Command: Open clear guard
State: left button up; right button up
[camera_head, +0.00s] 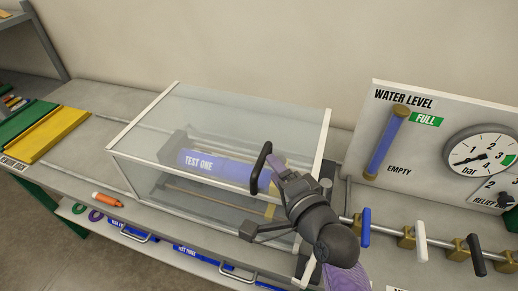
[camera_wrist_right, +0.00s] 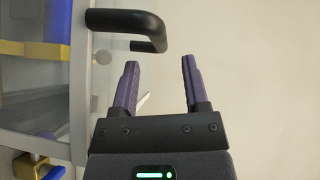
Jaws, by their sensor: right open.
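The clear guard (camera_head: 215,125) is a see-through box with white edges on the bench, and it looks closed. A blue pipe marked TEST ONE (camera_head: 215,165) lies inside it. The guard's black handle (camera_head: 261,168) stands out from its front right side; it also shows in the right wrist view (camera_wrist_right: 120,19). My right gripper (camera_wrist_right: 158,60) is open, with its two purple fingers apart and empty. The handle's far end lies just ahead of the fingertips; contact cannot be told. My left gripper is not in view.
Right of the guard are a water level panel (camera_head: 445,110) with a gauge (camera_head: 480,154) and a row of valves with blue, white and black levers (camera_head: 420,241).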

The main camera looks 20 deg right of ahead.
aim_at(263, 154)
jog(key=x, duration=0.5)
jog(key=shift+w+a+f, duration=0.1)
jog(key=shift+w+a, duration=0.05)
jog(key=shift+w, duration=0.15)
grip_shut()
dwell(1.0)
